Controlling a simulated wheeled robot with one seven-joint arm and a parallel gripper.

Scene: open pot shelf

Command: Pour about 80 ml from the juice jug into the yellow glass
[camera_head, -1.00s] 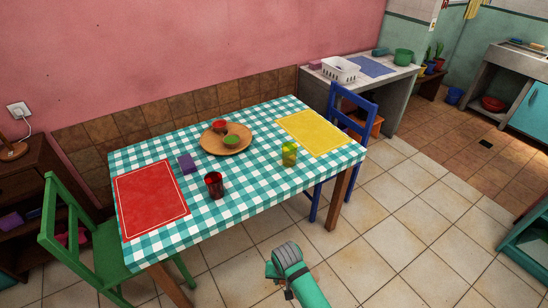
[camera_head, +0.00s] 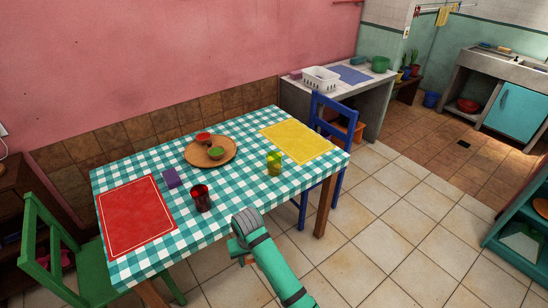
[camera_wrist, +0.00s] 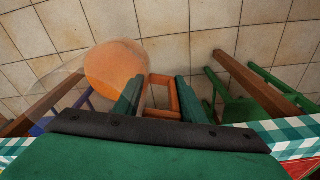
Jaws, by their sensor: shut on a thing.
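The yellow glass (camera_head: 275,163) stands upright on the checked tablecloth, near the front edge and in front of the yellow placemat. In the wrist view my gripper (camera_wrist: 158,96) is shut on the orange handle of the juice jug. The jug's clear body (camera_wrist: 55,75) extends to the left, with orange juice (camera_wrist: 118,66) showing inside it. In the head view my arm ends in front of the table's front edge, below and left of the yellow glass.
A dark red glass (camera_head: 201,198) stands left of the yellow glass. A round wooden tray (camera_head: 190,153) with a red and a green bowl is farther back. Chairs stand at both ends.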

